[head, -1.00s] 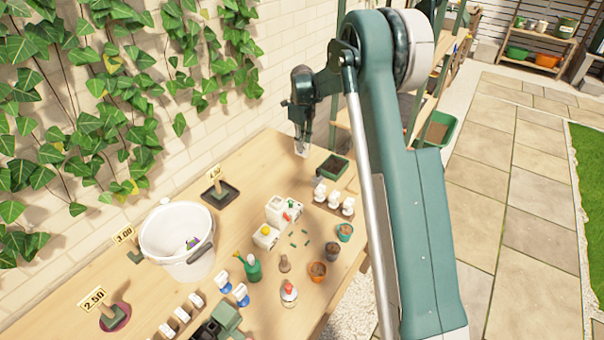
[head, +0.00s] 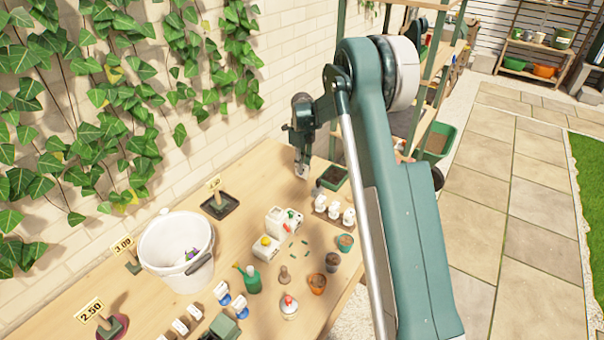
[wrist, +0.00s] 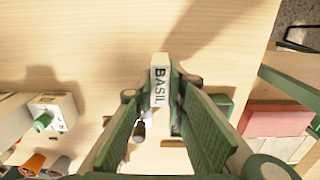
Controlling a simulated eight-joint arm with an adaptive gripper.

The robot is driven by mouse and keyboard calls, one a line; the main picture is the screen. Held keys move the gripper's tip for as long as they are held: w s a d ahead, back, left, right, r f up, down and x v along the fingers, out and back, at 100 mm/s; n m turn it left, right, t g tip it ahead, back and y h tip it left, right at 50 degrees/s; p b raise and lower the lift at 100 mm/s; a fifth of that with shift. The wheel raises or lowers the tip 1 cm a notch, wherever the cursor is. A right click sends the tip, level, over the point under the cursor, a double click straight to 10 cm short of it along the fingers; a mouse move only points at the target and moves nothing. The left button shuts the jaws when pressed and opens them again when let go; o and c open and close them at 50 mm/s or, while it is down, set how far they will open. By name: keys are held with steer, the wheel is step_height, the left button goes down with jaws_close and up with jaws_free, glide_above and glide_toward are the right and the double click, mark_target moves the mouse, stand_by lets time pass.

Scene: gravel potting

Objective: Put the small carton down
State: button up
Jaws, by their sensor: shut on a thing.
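The small carton is white with the word BASIL on its side. It sits between my fingertips in the wrist view (wrist: 160,82). My gripper (wrist: 160,95) is shut on it. In the head view my gripper (head: 302,170) hangs low over the far part of the wooden table, with the pale carton (head: 301,172) at its tip. It is just left of a dark green tray. Whether the carton's lower end touches the table is hidden.
The dark green tray (head: 333,177) and several small white-topped items (head: 334,212) are close by on the right. White jugs (head: 278,222), small pots (head: 317,284) and a white bucket (head: 177,250) stand nearer. Bare table (head: 262,180) lies left of my gripper.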

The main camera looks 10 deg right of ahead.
steer(key=shift+f, duration=1.85)
steer(key=shift+f+b, duration=0.15)
steer(key=shift+b, duration=0.15)
steer(key=o, duration=0.9)
step_height(320, 180, up, 12)
steer(key=shift+r+p, duration=0.15)
steer(key=shift+p, duration=0.4)
